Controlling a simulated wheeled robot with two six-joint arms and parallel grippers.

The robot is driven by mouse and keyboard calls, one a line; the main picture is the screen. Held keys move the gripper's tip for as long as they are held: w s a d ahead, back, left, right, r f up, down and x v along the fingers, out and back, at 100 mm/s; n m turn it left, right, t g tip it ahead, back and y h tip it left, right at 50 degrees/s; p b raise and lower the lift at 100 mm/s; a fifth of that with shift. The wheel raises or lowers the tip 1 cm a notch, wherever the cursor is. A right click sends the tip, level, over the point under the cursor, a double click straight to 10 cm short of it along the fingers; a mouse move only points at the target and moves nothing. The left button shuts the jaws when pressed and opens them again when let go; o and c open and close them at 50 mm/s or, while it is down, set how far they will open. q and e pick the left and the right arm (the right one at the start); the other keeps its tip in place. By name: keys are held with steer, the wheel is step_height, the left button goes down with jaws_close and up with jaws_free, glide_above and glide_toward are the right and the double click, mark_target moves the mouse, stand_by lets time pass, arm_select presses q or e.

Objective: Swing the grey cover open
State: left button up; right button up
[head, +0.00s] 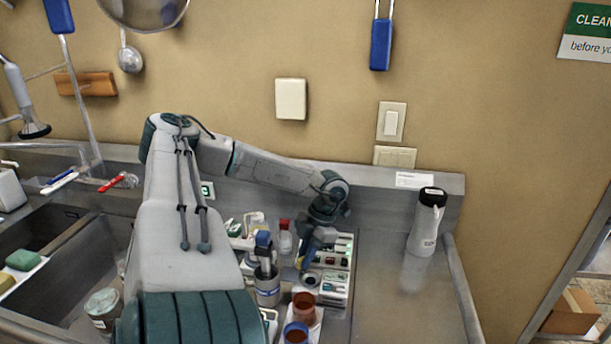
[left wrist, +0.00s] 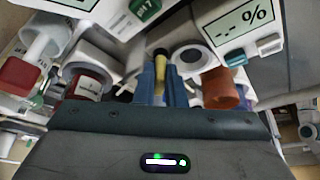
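My left gripper (head: 306,260) reaches down among small devices at the back of the counter, in front of a white rack. In the left wrist view, its two blue fingers (left wrist: 161,88) stand close together with a narrow gap. A yellow-tipped thing (left wrist: 160,58) shows between or just beyond them; I cannot tell whether it is gripped. A white part with a dark round opening (left wrist: 192,57) is just right of the fingers. I cannot pick out the grey cover with certainty; the gripper and arm may hide it. My right gripper is not in view.
Reddish-brown cups (head: 303,303) stand in front of the gripper, and a grey container with a blue-topped tool (head: 266,284) is to its left.

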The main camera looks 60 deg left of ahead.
arm_select(q)
steer(key=o, duration=0.4)
steer(key=shift+o, duration=0.2)
steer(key=shift+r, duration=0.1)
steer(key=b+v, duration=0.4)
steer(key=v, duration=0.6)
steer(key=shift+w+r, duration=0.25)
steer(key=shift+r, duration=0.05)
steer(key=shift+a, duration=0.1)
